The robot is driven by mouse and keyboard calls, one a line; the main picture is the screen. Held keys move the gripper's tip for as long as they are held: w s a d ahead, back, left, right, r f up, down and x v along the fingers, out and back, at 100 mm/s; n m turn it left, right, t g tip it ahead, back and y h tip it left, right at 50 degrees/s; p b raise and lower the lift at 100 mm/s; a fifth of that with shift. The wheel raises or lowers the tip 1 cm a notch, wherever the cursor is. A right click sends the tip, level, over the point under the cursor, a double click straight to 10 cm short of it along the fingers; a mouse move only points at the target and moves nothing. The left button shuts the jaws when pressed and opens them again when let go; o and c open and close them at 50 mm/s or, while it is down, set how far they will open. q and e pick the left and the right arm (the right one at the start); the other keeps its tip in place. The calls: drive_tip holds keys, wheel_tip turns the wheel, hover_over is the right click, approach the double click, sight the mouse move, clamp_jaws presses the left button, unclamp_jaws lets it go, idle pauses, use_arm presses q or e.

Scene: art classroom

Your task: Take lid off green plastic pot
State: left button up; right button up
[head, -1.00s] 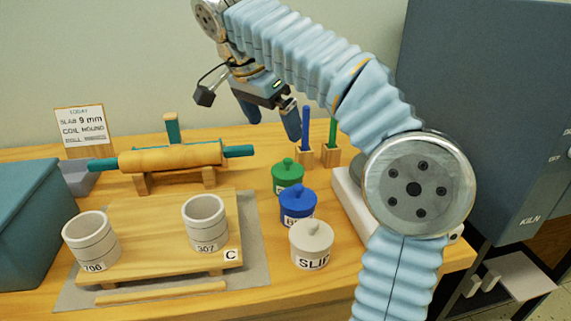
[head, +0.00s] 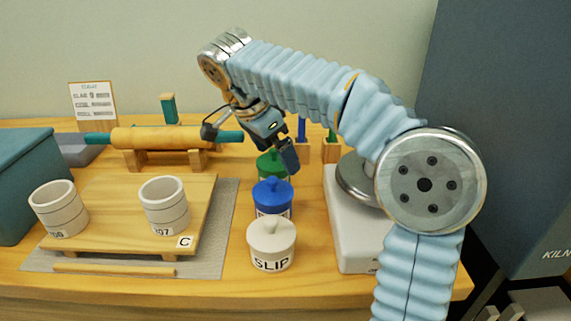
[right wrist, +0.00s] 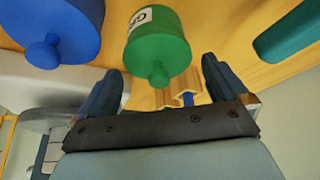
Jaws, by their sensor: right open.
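The green plastic pot (head: 270,166) stands at the back of a row of three lidded pots and is partly hidden by my right gripper (head: 274,150). Its round knob (right wrist: 159,74) shows in the right wrist view, roughly centred between the spread fingers of my right gripper (right wrist: 161,68). The fingers are open and nothing is between them in contact that I can see. The lid (right wrist: 158,56) is on the pot. My left gripper is not in view.
The blue pot (head: 272,200) and white SLIP pot (head: 271,246) stand in front. A white scale (head: 350,240) is at right. Wooden tool blocks (head: 303,153) stand behind. A board (head: 115,220) with two cups and a rolling pin (head: 165,138) are at left.

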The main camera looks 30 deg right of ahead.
drive_tip(key=c, duration=1)
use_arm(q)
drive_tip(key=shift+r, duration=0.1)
use_arm(e)
drive_tip(key=shift+r, duration=0.1)
